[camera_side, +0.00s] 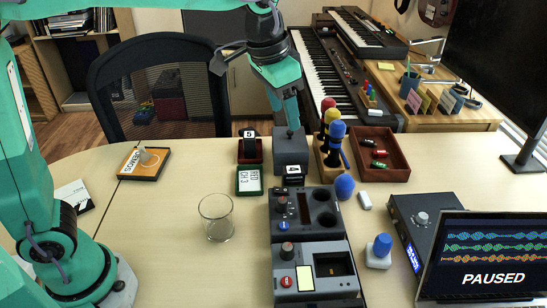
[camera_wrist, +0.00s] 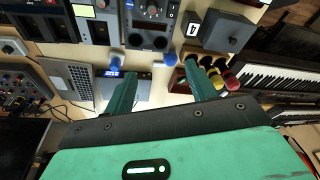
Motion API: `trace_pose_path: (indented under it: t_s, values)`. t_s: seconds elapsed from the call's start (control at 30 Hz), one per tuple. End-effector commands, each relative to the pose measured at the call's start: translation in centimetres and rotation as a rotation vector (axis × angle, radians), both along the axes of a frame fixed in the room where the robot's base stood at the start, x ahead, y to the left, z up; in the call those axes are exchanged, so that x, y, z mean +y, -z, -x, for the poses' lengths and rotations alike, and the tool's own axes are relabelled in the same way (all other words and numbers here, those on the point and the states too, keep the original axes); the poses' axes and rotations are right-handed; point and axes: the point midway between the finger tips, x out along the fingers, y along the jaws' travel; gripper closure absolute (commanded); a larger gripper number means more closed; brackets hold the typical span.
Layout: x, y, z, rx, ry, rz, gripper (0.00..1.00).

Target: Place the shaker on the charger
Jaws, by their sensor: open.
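I cannot tell for sure which thing is the shaker; small red and green capsules (camera_side: 379,153) lie in a red-brown tray at the right. The charger is not clearly marked either; a grey unit with two round wells (camera_side: 303,221) stands mid-table, also seen in the wrist view (camera_wrist: 150,22). My gripper (camera_side: 290,122) hangs over the back of the table, above a grey block with a dark knob (camera_side: 290,154). In the wrist view my gripper (camera_wrist: 163,92) has its fingers wide apart, with nothing held between them.
Microphones with red, yellow and blue heads (camera_side: 332,150) stand in a wooden rack close right of my gripper. A blue ball-shaped head (camera_side: 344,186) is in front of them. An empty glass (camera_side: 216,217) stands left of centre. A laptop (camera_side: 488,258) is at front right. The left table is mostly clear.

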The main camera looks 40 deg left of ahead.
Motion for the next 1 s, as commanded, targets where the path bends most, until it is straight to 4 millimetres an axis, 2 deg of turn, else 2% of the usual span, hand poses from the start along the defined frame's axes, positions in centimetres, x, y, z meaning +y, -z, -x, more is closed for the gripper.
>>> trace_pose_path:
  t_s: [0.03, 0.2, 0.5, 0.8, 1.0]
  values:
    - [1.3, -0.4, 1.0, -0.014, -0.024, 0.006, 0.44]
    - [4.7, -0.8, 4.0, -0.053, -0.09, 0.02, 0.44]
    - [9.6, 0.0, 9.8, -0.126, -0.209, 0.042, 0.44]
    - [13.2, 2.5, 15.6, -0.199, -0.323, 0.058, 0.44]
    - [14.5, 4.3, 18.1, -0.233, -0.378, 0.062, 0.44]
